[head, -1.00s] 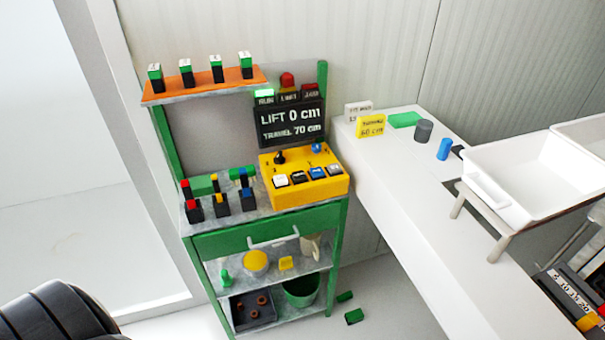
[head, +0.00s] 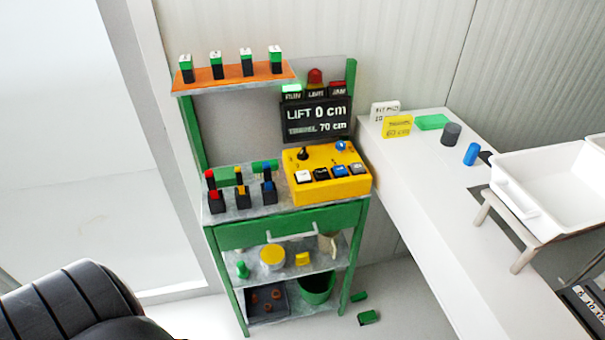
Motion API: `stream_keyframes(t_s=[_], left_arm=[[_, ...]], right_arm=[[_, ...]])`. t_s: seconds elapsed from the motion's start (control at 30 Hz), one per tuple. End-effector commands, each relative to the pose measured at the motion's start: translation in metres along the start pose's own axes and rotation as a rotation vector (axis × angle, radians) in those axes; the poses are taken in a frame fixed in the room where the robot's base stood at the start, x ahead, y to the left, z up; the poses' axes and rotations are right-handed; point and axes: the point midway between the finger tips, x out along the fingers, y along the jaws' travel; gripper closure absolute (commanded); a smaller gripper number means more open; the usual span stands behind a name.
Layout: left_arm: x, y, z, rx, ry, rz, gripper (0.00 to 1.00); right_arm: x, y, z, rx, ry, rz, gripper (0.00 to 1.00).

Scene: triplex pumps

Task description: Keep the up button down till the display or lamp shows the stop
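The yellow control box (head: 327,173) sits on the right of the green bench's top. Its front row holds several push buttons: a white one (head: 304,177), a black one (head: 321,174), a blue one (head: 339,171) and a grey one (head: 358,168). Their labels are too small to read. The black display (head: 316,119) above reads LIFT 0 cm and TRAVEL 70 cm. Of the lamps over it, the green one (head: 292,88) marked RUN looks lit. The red beacon (head: 315,76) stands behind the lamps. Neither gripper is in view, and nothing touches the buttons.
A black lever and a blue knob (head: 341,145) rise from the box's rear. Several coloured-handled switches stand left of it. A white table (head: 420,200) on the right bears a yellow sign (head: 397,127) and a white tray (head: 550,190). Green blocks (head: 369,317) lie on the floor.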

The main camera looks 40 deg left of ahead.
Motion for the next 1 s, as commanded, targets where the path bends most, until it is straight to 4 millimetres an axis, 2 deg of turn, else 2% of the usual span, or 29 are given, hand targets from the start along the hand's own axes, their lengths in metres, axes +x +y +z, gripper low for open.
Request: stream_keyframes(t_s=[0.2,1.0], left_arm=[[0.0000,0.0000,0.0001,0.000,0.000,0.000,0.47],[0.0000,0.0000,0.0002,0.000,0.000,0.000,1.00]], right_arm=[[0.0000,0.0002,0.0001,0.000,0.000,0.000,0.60],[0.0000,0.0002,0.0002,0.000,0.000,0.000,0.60]])
